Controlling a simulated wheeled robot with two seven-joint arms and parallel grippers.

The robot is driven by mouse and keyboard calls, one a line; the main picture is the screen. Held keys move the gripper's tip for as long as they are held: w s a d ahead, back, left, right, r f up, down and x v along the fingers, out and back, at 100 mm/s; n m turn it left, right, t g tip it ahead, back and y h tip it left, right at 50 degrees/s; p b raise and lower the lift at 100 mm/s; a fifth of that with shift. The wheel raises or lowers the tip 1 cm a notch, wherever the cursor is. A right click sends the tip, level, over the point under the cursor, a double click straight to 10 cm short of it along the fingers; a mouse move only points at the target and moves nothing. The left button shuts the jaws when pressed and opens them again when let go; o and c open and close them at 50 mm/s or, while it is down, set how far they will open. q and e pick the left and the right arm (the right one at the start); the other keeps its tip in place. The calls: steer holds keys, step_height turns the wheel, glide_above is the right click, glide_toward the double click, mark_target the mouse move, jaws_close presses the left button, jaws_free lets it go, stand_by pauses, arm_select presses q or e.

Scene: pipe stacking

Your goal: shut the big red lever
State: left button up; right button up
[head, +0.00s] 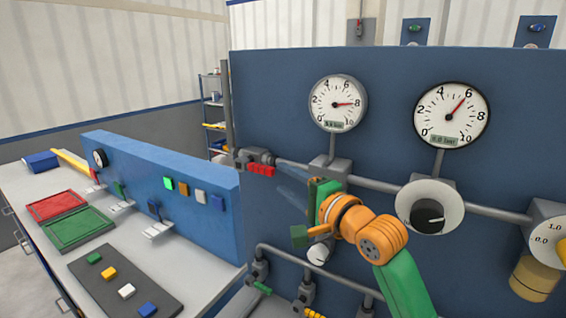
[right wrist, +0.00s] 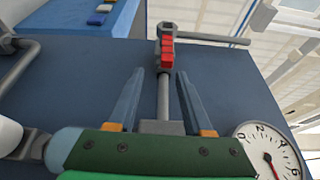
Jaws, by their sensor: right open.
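The big red lever (head: 261,169) is on a grey valve at the left end of the upper pipe on the dark blue panel. Its red handle lies roughly along the pipe. In the right wrist view the red lever (right wrist: 167,55) is just beyond my fingertips, with the pipe running between the fingers. My right gripper (head: 285,185) is open and empty, to the right of the lever and apart from it. In the right wrist view both fingers of the right gripper (right wrist: 160,75) point towards the valve. My left gripper is not in view.
Two dial gauges (head: 338,103) (head: 452,115) stand above the pipe (head: 375,184). A round dial with a black knob (head: 429,216) is right of my arm. A lower pipe (head: 300,259) with small green and yellow levers runs beneath. A workbench (head: 125,235) with trays is at left.

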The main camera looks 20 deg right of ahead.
mark_target(267, 172)
steer(key=w+a+p, duration=0.1)
steer(key=w+a+r+p, duration=0.1)
steer(key=w+a+p, duration=0.1)
steer(key=shift+w+a+r, duration=0.1)
steer(key=shift+a+r, duration=0.25)
steer(key=shift+a, duration=0.05)
steer(key=shift+w+d+f, duration=0.1)
steer(key=shift+w+f, duration=0.15)
steer(key=shift+w, duration=0.4)
steer(key=shift+w+f, duration=0.2)
steer(key=shift+w, duration=0.4)
steer(key=shift+w+d+f, duration=0.1)
steer(key=shift+d+f, duration=0.05)
steer(key=shift+d, duration=0.05)
steer(key=shift+s+a, duration=0.2)
steer(key=shift+s, duration=0.05)
steer(key=c, duration=0.5)
steer(key=shift+r, duration=0.2)
jaws_close()
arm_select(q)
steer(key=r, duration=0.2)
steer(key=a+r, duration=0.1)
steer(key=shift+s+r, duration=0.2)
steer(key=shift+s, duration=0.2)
arm_select(e)
steer(key=shift+r, duration=0.1)
